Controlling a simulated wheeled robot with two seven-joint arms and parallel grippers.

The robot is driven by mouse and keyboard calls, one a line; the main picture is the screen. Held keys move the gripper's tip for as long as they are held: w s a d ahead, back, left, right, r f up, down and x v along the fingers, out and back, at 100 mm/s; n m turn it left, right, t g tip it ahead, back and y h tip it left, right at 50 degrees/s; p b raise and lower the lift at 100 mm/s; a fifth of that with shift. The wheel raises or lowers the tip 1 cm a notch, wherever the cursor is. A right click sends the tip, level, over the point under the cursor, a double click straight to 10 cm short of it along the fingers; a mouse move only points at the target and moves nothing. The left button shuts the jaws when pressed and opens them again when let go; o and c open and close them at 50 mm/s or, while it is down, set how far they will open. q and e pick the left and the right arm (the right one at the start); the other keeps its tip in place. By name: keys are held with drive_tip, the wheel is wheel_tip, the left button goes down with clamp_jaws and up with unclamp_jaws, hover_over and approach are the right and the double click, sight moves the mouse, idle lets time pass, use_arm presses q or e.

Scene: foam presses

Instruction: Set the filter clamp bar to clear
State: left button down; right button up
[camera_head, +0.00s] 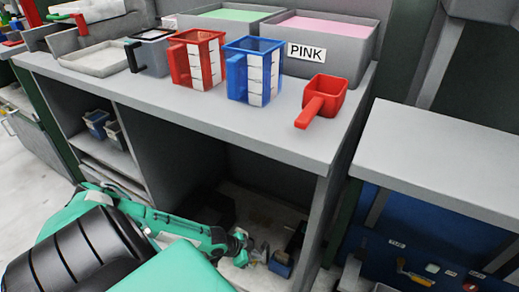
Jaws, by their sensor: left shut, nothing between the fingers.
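My left arm reaches from the lower left into the dark space under the grey bench. My left gripper (258,255) is low in that space, small and partly shadowed, with its fingers shut and empty. Just right of the fingers is a small blue block-like part (281,264), with a dark upright piece (297,238) behind it. I cannot tell whether the fingers touch them. I cannot make out for sure which part is the filter clamp bar or how it is set. My right gripper is not in view.
On the bench top (225,118) stand a blue jug (237,75), a red jug (180,64), a red scoop (322,103) and a bin labelled PINK (334,66). A bench leg (312,228) stands right of my gripper. A blue panel (440,232) is at the right.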

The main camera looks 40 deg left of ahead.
use_arm(q)
drive_tip(key=shift+s+a+r, duration=0.1)
drive_tip(key=shift+a+r, duration=0.85)
drive_tip(key=shift+r, duration=0.2)
drive_tip(key=shift+s+a+r, duration=0.1)
drive_tip(key=shift+a+r, duration=0.8)
drive_tip(key=shift+r, duration=0.2)
